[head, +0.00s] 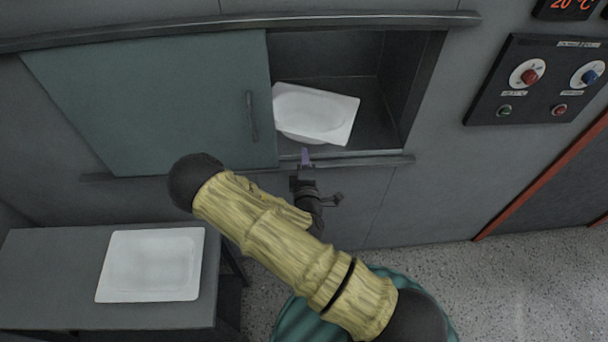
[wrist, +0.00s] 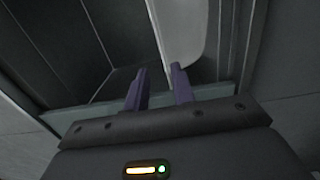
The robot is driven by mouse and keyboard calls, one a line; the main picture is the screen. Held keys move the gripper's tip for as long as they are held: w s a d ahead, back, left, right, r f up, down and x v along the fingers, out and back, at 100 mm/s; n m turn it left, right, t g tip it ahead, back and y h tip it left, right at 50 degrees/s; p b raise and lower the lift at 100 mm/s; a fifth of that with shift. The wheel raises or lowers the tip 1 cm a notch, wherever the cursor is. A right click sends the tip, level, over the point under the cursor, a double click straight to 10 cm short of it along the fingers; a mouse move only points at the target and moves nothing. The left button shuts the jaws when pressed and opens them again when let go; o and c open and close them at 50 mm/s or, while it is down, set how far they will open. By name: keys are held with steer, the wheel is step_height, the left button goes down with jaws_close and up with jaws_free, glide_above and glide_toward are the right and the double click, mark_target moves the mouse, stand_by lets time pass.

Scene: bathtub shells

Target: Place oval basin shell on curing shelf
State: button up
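A white basin shell (head: 318,112) with a rounded recess lies turned at an angle inside the open wall recess (head: 385,125). Its left end meets the edge of the sliding door, and a curved white part shows below its lower left edge. I cannot tell whether this is its underside or another shell. My gripper (head: 306,155) is at the front edge of the recess, just below the shell. In the wrist view its two purple fingers (wrist: 159,80) are apart with nothing clearly between them. The shell's white edge (wrist: 182,25) shows just beyond the right fingertip; contact is unclear.
A grey-green sliding door (head: 150,95) covers the left of the recess. Another white shell, rectangular with rounded corners (head: 152,265), lies on the grey table (head: 50,275) at lower left. A control panel (head: 540,80) is on the wall at right. Speckled floor at lower right is clear.

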steer(key=s+b, duration=0.1)
steer(key=s, duration=0.3)
steer(key=shift+s, duration=0.1)
stand_by(0.4)
steer(key=d+f+m+g+h, duration=0.25)
steer(key=d+m+g, duration=0.45)
steer(key=m, duration=0.4)
steer(key=s+d+r+m+g+y, duration=0.3)
steer(key=s+r+m+g, duration=0.3)
steer(key=s+r, duration=0.8)
steer(key=r+g, duration=0.1)
steer(key=g, duration=0.1)
steer(key=shift+d+m+g, duration=0.3)
